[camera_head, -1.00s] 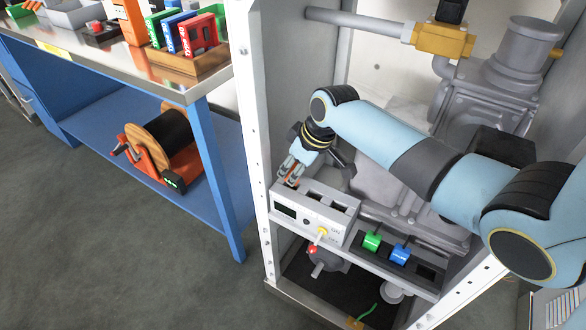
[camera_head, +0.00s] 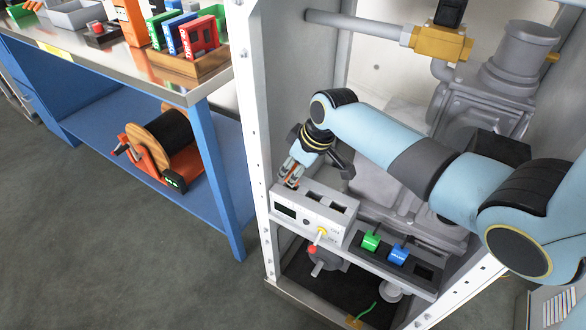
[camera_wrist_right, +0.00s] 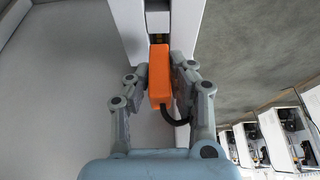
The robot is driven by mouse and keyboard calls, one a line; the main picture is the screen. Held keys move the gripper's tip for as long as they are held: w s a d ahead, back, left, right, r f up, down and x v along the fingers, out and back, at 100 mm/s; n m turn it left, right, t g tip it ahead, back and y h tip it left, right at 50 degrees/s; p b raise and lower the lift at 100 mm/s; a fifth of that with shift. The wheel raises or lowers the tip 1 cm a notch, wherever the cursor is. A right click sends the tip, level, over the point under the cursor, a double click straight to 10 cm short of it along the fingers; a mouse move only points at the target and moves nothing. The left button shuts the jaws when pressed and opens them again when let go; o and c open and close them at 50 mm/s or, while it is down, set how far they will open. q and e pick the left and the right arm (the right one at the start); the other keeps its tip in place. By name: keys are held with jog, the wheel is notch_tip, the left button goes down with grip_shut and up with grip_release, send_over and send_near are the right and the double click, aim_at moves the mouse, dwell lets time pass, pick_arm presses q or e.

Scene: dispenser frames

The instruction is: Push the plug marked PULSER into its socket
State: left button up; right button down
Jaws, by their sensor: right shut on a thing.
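My right gripper (camera_head: 290,178) is shut on an orange plug (camera_wrist_right: 160,76) with a black cable, at the left end of the top of a grey control box (camera_head: 322,226). In the right wrist view, the plug's far end meets or nearly meets a dark socket opening (camera_wrist_right: 158,40); I cannot tell how deep it sits. In the head view the fingers hide most of the plug. I can read no marking on it. A green plug (camera_head: 370,240) and a blue plug (camera_head: 399,254) stand in a dark rail. My left gripper is not in view.
The box top has other dark openings (camera_head: 314,197). White cabinet posts (camera_head: 252,130) and grey machinery (camera_head: 480,110) close in around my right arm. A blue workbench (camera_head: 226,180) stands at left.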

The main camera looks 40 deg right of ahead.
jog(key=shift+f+b, duration=0.5)
jog(key=shift+f, duration=0.4)
jog(key=c, duration=1.1)
grip_release()
jog(key=v, duration=0.7)
jog(key=shift+s+r, duration=0.1)
jog(key=shift+r, duration=0.05)
